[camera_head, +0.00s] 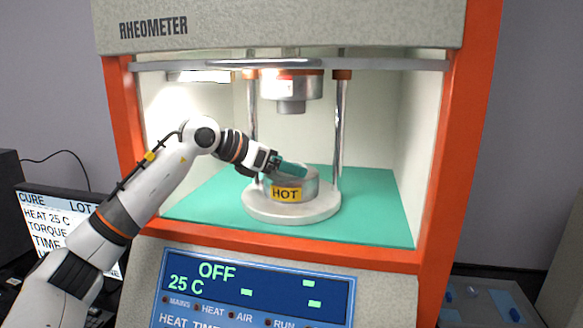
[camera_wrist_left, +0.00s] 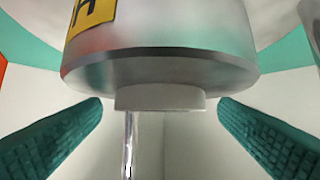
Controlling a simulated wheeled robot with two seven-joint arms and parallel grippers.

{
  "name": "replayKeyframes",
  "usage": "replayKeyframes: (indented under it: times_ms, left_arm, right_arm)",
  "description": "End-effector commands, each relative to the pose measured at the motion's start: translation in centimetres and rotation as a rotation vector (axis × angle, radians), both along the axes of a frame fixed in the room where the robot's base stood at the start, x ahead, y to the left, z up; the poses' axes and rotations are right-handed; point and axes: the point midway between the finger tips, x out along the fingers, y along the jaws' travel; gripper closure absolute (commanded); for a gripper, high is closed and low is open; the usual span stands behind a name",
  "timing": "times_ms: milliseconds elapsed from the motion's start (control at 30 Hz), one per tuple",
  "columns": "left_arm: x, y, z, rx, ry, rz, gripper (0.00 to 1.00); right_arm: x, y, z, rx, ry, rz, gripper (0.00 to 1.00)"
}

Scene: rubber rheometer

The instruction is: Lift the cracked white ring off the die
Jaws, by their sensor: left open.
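The lower die (camera_head: 309,187) is a short metal cylinder with a yellow HOT label (camera_head: 286,194), on a round pale base plate (camera_head: 262,213) in the rheometer chamber. My left gripper (camera_head: 291,168) has teal fingers just over the die's top in the head view. The left wrist view looks inverted. There the die (camera_wrist_left: 165,40) fills the upper middle, and a smaller pale disc-like piece (camera_wrist_left: 160,97) sits on its top face, apparently the white ring. The open fingers lie on either side of this piece, apart from it. No crack shows. My right gripper is out of view.
The upper die (camera_head: 290,85) hangs above, with chrome columns (camera_head: 340,130) behind on both sides. The orange chamber frame (camera_head: 290,246) surrounds the opening. The teal chamber floor (camera_head: 375,215) is clear at right. A blue-marked tray (camera_head: 495,303) is at lower right.

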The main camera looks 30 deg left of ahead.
Motion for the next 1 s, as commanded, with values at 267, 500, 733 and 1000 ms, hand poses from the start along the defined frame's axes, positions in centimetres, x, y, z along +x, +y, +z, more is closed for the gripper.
replayKeyframes:
  times_ms: [267, 500, 733, 1000]
  left_arm:
    - [0.0, 0.0, 0.0, 0.0, 0.0, 0.0, 0.54]
    - [0.0, 0.0, 0.1, -0.001, -0.001, 0.0, 0.65]
    - [-0.1, 0.2, 0.5, -0.001, -0.001, 0.0, 0.65]
    - [-0.5, 0.8, 2.4, 0.0, -0.001, -0.001, 0.65]
  right_arm:
    - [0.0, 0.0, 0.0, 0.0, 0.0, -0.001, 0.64]
    - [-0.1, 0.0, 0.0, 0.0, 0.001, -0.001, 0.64]
    - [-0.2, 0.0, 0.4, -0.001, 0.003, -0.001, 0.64]
    - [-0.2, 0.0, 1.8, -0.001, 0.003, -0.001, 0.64]
